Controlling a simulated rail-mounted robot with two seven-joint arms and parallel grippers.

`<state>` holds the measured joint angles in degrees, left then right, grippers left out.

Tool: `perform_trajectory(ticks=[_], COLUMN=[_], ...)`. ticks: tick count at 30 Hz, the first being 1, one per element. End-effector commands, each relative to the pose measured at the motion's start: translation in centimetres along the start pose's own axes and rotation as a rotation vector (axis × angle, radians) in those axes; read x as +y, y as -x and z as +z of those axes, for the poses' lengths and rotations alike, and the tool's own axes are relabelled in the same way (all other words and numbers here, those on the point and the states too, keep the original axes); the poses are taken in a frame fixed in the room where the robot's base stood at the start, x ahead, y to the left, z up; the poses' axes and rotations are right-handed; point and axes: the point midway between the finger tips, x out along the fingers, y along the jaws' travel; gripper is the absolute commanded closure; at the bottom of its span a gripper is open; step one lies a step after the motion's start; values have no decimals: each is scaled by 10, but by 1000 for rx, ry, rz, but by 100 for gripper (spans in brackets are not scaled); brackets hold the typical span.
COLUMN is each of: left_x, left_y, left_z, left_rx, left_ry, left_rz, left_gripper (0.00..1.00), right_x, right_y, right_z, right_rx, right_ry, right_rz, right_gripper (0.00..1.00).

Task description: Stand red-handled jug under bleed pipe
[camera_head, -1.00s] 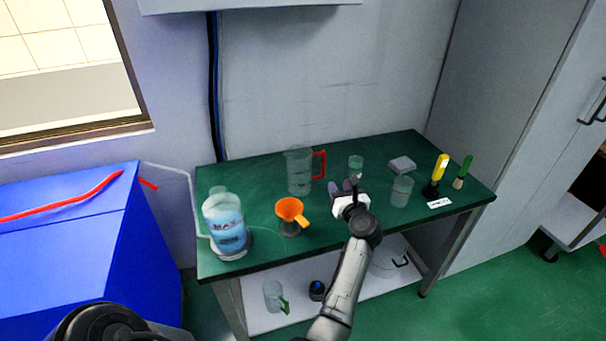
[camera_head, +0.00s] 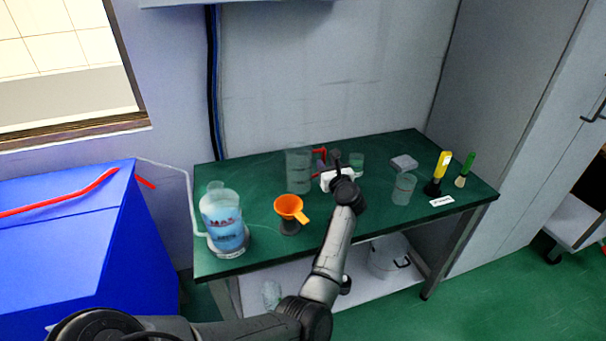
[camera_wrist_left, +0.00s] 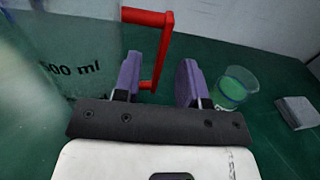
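The red-handled jug (camera_head: 297,174) is clear and stands upright on the green table (camera_head: 250,175) towards the back. Its red handle faces right. In the left wrist view the jug (camera_wrist_left: 62,55) fills the left side, showing "500 ml". The red handle (camera_wrist_left: 163,50) shows in the gap between the purple fingers of my left gripper (camera_wrist_left: 160,78). The fingers are apart and not closed on it. In the head view my left gripper (camera_head: 332,166) is right beside the handle and partly hides it. I cannot identify the bleed pipe. My right gripper is not in view.
An orange funnel (camera_head: 289,207) and a bottle of blue liquid (camera_head: 222,222) stand left. Small beakers (camera_head: 357,163) (camera_head: 403,189), a yellow-handled tool (camera_head: 443,167) and a green-handled brush (camera_head: 466,168) stand right. A blue cabinet (camera_head: 70,240) is at left.

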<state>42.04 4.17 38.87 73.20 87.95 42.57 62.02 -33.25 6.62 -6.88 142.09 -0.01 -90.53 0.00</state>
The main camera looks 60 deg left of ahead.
Motion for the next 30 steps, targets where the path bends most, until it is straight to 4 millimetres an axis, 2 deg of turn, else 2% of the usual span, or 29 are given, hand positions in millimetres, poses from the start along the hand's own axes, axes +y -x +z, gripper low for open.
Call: perform_trajectory(ticks=[1, 3, 9, 18, 30], left_x=[0, -1, -1, -1, -1], left_y=[-9, -18, -35, -37, -37], left_z=[-3, -2, 0, 1, 1], left_rx=[-2, -2, -1, -1, -1], left_ry=[0, 0, -1, -1, -2], left_rz=[2, 1, 1, 0, 0], left_gripper=[62, 62, 62, 62, 100], right_x=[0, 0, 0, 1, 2], right_y=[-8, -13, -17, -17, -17], right_z=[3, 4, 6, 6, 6], right_rx=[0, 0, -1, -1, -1], right_ry=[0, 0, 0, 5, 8], right_rz=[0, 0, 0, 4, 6], right_gripper=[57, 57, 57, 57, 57])
